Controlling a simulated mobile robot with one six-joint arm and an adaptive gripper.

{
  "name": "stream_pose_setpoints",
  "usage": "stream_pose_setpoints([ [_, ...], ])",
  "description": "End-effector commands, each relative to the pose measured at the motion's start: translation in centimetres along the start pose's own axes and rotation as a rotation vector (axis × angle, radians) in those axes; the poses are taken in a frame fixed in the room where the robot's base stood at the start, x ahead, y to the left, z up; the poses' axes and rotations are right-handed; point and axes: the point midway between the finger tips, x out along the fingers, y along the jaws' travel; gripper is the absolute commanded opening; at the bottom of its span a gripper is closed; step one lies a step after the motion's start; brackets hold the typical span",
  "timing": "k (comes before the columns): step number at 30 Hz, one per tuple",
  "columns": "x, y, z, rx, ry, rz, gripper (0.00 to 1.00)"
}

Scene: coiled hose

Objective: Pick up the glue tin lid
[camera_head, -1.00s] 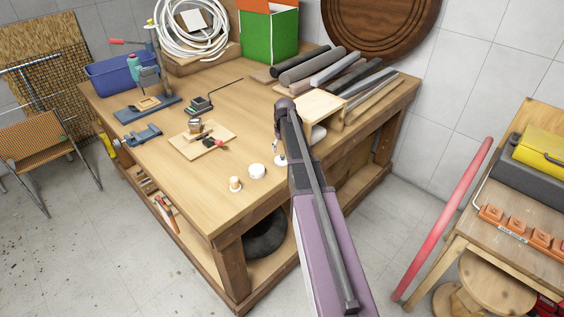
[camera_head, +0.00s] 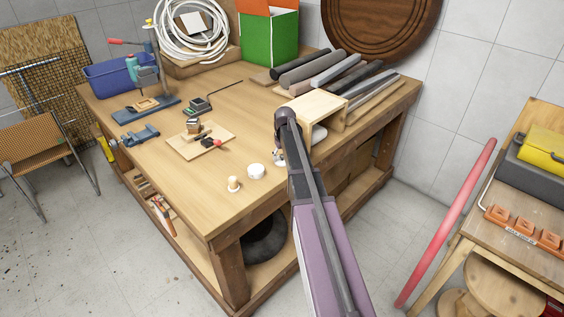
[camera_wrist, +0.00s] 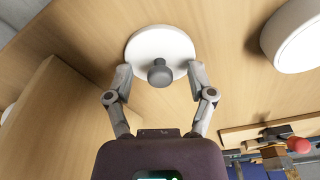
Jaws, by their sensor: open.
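The glue tin lid (camera_wrist: 146,45) is a white round disc with a grey knob in its middle, lying on the wooden workbench in the wrist view. My gripper (camera_wrist: 160,72) is open, with one finger on each side of the lid's near part. I cannot tell whether the fingertips touch the disc. In the head view, my gripper (camera_head: 280,157) is low over the bench's front edge area, and my arm and gripper largely hide the lid.
A wooden box-like stand (camera_head: 318,107) is close to the right of my arm. A board with tools (camera_head: 201,141) lies further left. Bare bench lies between.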

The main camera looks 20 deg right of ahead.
Motion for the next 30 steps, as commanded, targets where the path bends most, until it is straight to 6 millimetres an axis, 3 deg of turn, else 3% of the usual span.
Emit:
stream_pose_setpoints([
  [10,-0.01,-0.01,0.00,0.000,0.000,0.000,0.71],
  [17,0.00,-0.15,-0.02,-0.001,0.000,0.000,0.02],
  [30,-0.05,-0.11,-0.03,-0.001,0.000,0.000,0.00],
])
